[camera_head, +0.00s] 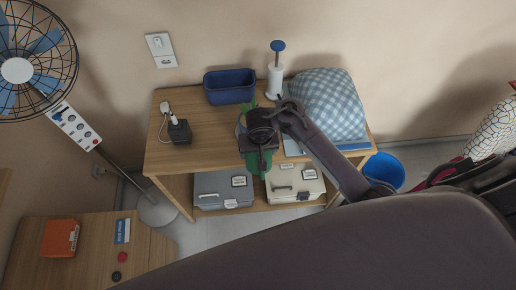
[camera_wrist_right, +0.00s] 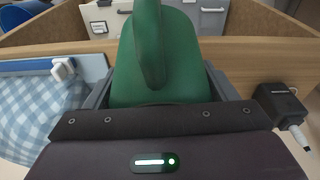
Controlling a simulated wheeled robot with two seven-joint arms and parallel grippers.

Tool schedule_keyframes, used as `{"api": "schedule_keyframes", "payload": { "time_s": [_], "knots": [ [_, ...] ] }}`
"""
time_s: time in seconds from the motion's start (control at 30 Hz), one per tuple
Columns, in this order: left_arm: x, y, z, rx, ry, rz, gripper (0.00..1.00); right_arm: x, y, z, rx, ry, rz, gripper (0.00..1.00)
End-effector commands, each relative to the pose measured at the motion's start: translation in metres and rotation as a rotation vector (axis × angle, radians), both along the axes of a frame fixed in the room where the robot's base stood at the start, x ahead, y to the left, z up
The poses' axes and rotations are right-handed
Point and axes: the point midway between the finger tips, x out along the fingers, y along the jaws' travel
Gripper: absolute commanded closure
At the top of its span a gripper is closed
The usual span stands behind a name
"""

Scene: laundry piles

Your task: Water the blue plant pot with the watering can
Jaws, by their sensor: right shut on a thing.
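My right gripper (camera_head: 260,140) is above the front part of the wooden table, shut on a green watering can (camera_head: 251,162). In the right wrist view the can (camera_wrist_right: 150,65) sits between the two fingers of the gripper (camera_wrist_right: 158,88), and its spout and opening cannot be made out. Green plant leaves (camera_head: 248,107) show just behind the gripper. The pot under them is mostly hidden by my gripper, so I cannot tell its colour. A dark blue rectangular container (camera_head: 229,86) stands at the back of the table, apart from the can. My left gripper is out of view.
Boxes (camera_head: 222,189) fill the lower shelf. A blue bucket (camera_head: 384,170) and a fan (camera_head: 30,65) flank the table.

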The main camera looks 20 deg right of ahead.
Motion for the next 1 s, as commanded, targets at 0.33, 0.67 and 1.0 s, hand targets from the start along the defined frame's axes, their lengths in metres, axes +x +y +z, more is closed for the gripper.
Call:
{"api": "schedule_keyframes", "payload": {
  "time_s": [0.33,0.67,1.0],
  "knots": [
    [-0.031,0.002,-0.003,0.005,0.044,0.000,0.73,0.001,0.000,0.001,-0.001,-0.003,0.000,0.56],
    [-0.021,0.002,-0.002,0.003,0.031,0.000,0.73,-0.001,0.000,-0.010,0.005,0.022,-0.001,0.56],
    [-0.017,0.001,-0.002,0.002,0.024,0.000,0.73,-0.003,0.000,-0.027,0.013,0.058,0.001,0.56]
  ]
}}
